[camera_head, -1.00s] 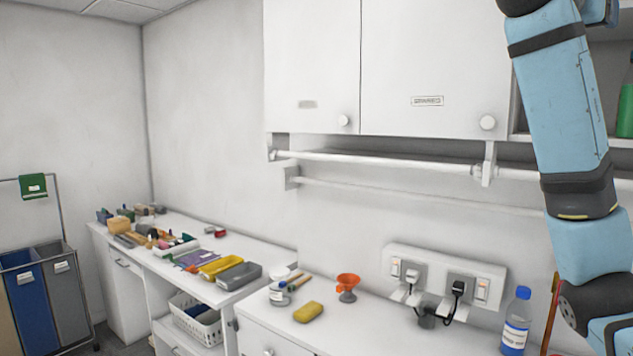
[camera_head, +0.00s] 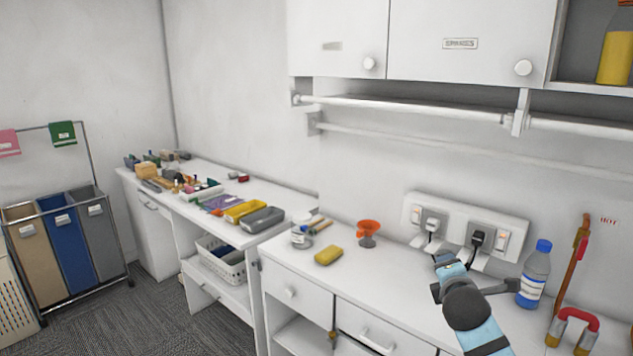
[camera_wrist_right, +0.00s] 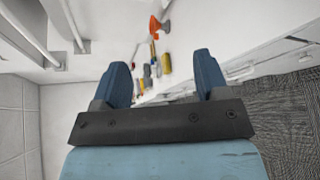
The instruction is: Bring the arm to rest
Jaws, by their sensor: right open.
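My right arm comes in at the bottom right of the head view. Its gripper (camera_head: 447,262) is over the white counter (camera_head: 395,282), in front of the wall sockets and left of a clear bottle with a blue cap. In the right wrist view the two dark blue fingers of this gripper (camera_wrist_right: 161,78) stand wide apart with nothing between them. The orange funnel-shaped item (camera_wrist_right: 154,26) shows well beyond the fingers. My left gripper is not in view.
The blue-capped bottle (camera_head: 534,273) and a red-handled magnet shape (camera_head: 573,325) stand right of the arm. Sockets (camera_head: 466,228) and rails (camera_head: 420,110) are on the wall; cabinets (camera_head: 470,40) hang above.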

